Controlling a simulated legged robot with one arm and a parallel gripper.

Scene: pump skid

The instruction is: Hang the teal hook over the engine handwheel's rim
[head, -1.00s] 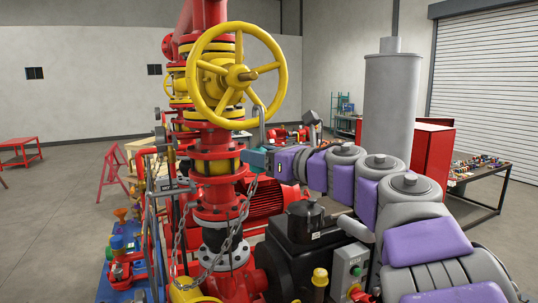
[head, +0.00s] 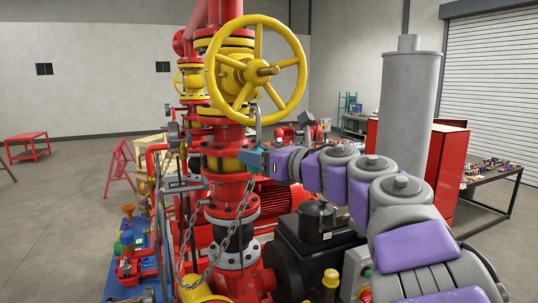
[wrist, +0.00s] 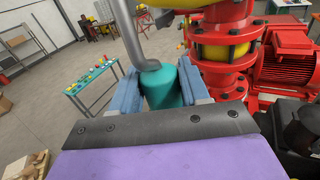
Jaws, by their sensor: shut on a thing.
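The engine handwheel (head: 302,72) is a yellow spoked wheel at the top middle of the head view. The teal hook (wrist: 165,88) has a teal grip and a bent grey rod (wrist: 131,30) rising from it. My gripper (head: 257,160) is shut on the teal grip, with a blue finger on each side in the wrist view. In the head view the rod's curved top (head: 259,108) stands upright at the wheel's lower rim and overlaps it in the picture. I cannot tell whether it touches the rim or hangs over it.
Red pipework with flanges (head: 232,190) stands below and behind the wheel. A chain (head: 228,240) hangs down beside it. A black engine block (head: 315,245) is under my arm, and a grey cylinder (head: 407,95) stands at the right. Open floor lies at the left.

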